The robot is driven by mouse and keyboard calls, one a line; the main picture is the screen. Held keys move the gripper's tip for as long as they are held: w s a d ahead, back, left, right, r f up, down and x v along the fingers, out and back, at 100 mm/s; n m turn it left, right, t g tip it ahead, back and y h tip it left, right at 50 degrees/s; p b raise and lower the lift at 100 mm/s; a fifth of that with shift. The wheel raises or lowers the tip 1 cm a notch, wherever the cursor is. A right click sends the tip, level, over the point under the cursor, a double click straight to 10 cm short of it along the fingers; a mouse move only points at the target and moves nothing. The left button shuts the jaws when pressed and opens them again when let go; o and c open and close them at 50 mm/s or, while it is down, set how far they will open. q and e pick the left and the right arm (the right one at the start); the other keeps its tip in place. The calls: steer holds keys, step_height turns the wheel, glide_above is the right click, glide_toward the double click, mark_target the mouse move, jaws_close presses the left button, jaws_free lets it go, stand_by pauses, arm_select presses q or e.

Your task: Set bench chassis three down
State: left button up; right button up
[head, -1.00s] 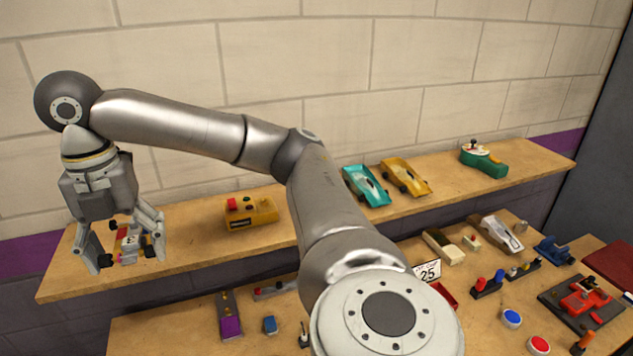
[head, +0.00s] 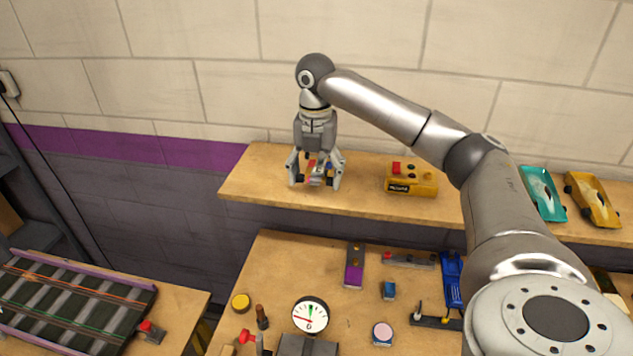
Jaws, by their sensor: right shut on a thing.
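My right gripper (head: 315,181) hangs pointing down over the left end of the raised wooden shelf (head: 260,185) at the wall. Its fingers are shut on a small chassis (head: 315,171) with red and pale parts, mostly hidden between the fingers. The chassis is at or just above the shelf top; I cannot tell if it touches. No number can be read on it. My left gripper is not in view.
A yellow control box (head: 411,178) stands on the shelf right of the gripper, with teal (head: 541,192) and yellow (head: 592,199) car bodies farther right. The lower bench (head: 280,265) holds a dial gauge (head: 310,315) and small parts. A striped track (head: 65,305) lies at left.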

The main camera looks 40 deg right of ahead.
steer(key=shift+w+d+f, duration=0.1)
steer(key=shift+d+f, duration=0.05)
steer(key=shift+f, duration=0.05)
steer(key=f, duration=0.1)
steer(key=f+p, duration=0.2)
steer(key=shift+w+d, duration=0.2)
steer(key=shift+d, duration=0.05)
steer(key=shift+f+p, duration=0.3)
steer(key=shift+f, duration=0.15)
steer(key=o, duration=1.2)
steer(key=shift+f, duration=0.1)
steer(key=shift+c, duration=0.2)
